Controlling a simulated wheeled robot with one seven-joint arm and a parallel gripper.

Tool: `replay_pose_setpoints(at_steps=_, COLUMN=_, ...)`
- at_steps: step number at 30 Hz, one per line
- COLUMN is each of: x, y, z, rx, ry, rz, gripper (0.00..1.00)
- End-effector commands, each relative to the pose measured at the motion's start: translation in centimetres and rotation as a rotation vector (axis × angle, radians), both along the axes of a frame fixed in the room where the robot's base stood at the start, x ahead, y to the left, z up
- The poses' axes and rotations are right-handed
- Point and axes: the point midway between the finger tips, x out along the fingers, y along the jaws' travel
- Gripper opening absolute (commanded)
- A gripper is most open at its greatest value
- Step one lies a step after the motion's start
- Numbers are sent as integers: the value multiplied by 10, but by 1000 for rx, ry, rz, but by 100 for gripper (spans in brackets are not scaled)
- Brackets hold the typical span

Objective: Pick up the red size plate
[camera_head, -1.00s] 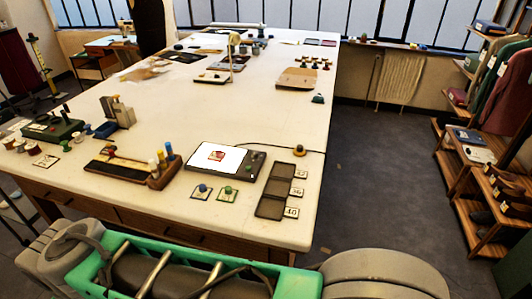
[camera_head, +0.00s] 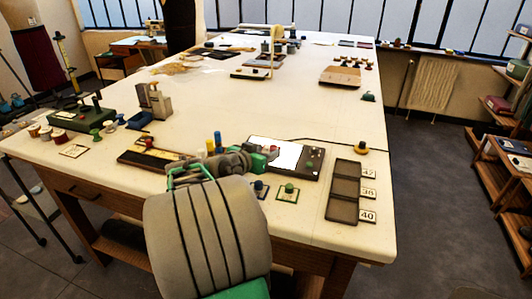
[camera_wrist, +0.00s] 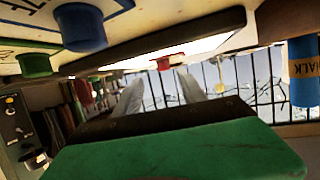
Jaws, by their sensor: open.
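The red size plate shows as a red knob (camera_head: 272,148) at the left of the bright white panel (camera_head: 290,155). In the wrist view, which is upside down, the red knob (camera_wrist: 172,61) sits against the white panel, ahead of the fingers; the flat plate under it is hard to make out. My gripper (camera_head: 264,155) is low over the table at the panel's left edge. In the wrist view its two fingers (camera_wrist: 160,88) are apart with nothing between them, short of the red knob.
Blue (camera_head: 260,188) and green (camera_head: 288,190) knobbed plates lie near my gripper. A dark three-compartment tray (camera_head: 329,208) with number labels stands to the right. Yellow and blue chalk sticks (camera_head: 218,141) stand upright to the left. The table middle is clear.

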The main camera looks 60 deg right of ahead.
Motion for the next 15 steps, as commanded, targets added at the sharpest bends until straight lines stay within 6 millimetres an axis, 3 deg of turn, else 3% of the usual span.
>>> replay_pose_setpoints(at_steps=9, x=4, y=-48, z=-15, rx=4, ry=1, rz=5, gripper=48)
replay_pose_setpoints(at_steps=15, x=4, y=-53, z=-17, rx=3, ry=0, rz=8, gripper=48)
